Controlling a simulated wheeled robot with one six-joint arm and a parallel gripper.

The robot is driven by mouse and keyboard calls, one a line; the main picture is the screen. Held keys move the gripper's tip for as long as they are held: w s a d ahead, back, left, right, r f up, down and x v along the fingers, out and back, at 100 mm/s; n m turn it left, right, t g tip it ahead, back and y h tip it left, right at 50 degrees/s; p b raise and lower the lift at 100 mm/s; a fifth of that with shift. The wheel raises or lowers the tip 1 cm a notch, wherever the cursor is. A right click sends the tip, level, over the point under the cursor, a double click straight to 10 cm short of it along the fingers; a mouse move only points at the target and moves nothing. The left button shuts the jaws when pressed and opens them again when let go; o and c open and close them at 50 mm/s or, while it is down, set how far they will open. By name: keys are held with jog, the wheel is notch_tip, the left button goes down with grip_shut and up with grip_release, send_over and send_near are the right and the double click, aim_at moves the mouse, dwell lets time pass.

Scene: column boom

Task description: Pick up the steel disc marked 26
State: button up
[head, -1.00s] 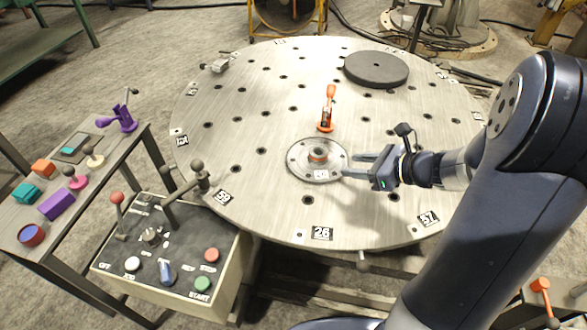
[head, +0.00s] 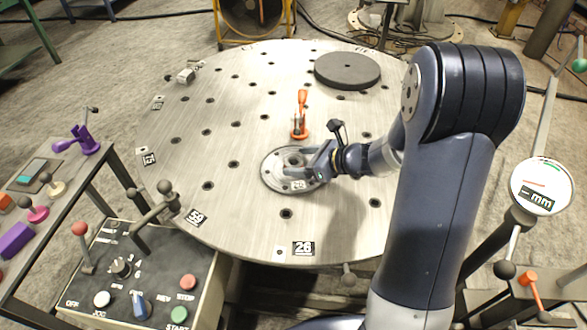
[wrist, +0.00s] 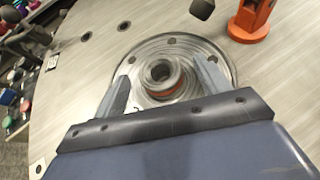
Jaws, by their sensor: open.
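A round steel disc (head: 270,175) with a raised hub and bolt holes lies flat on the large round table (head: 215,130). My gripper (head: 297,163) is over the disc, coming from the right. In the wrist view, the open fingers (wrist: 163,78) stand on either side of the disc's hub (wrist: 164,76), with visible gaps. The hub has a dark bore and an orange-red band. The gripper's palm hides the near part of the disc (wrist: 150,52).
An orange toggle clamp (head: 299,120) stands just behind the disc; it also shows in the wrist view (wrist: 250,22). A dark round plate (head: 347,70) lies at the back right. A control box (head: 150,270) with levers and a dial gauge (head: 541,180) flank the table.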

jog(key=shift+a, duration=0.1)
grip_shut()
dwell(0.8)
jog(key=shift+w, duration=0.1)
